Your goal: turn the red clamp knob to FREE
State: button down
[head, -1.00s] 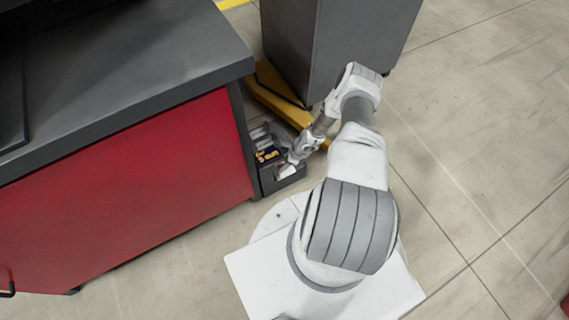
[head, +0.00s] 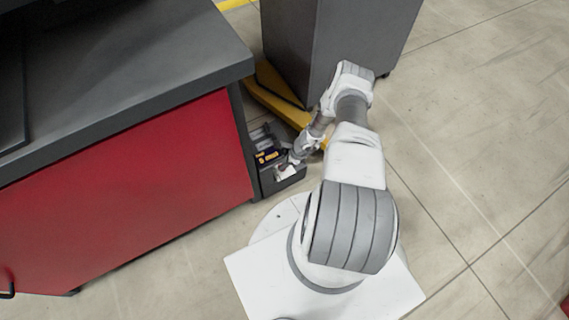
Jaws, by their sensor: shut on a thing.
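The red clamp knob cannot be made out in the head view. My gripper (head: 287,170) is low at the end of my white and grey arm, over the front part of a small dark open box (head: 283,183). The box stands on the floor at the right end of the red-fronted bench. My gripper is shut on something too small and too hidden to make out. The fingertips are hard to tell from the light parts around them.
A dark blue item with yellow marks (head: 268,157) is in the box, left of my gripper. The bench (head: 120,160) is close on the left. A tall grey cabinet (head: 330,40) and a yellow floor-level frame (head: 270,92) stand behind. Floor (head: 480,150) on the right is clear.

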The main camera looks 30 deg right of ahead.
jog(key=n+g, duration=0.1)
jog(key=n, duration=0.3)
jog(key=shift+w+d+n+g+y, duration=0.1)
jog(key=shift+w+n+g+y, duration=0.1)
jog(key=shift+n+g+y, duration=0.15)
jog(key=n+g, duration=0.1)
jog(key=n, duration=0.3)
jog(key=shift+w+g, duration=0.2)
jog(key=shift+g, duration=0.15)
jog(key=n, duration=0.2)
jog(key=n+g, duration=0.1)
jog(key=n, duration=0.1)
jog(key=shift+w+n+g, duration=0.15)
jog(key=shift+n+g, duration=0.15)
jog(key=shift+n, duration=0.05)
jog(key=shift+w+n+g+h, duration=0.1)
jog(key=shift+n+g+h, duration=0.55)
jog(key=shift+n, duration=1.25)
jog(key=c, duration=0.8)
grip_release()
jog(key=shift+c, duration=0.2)
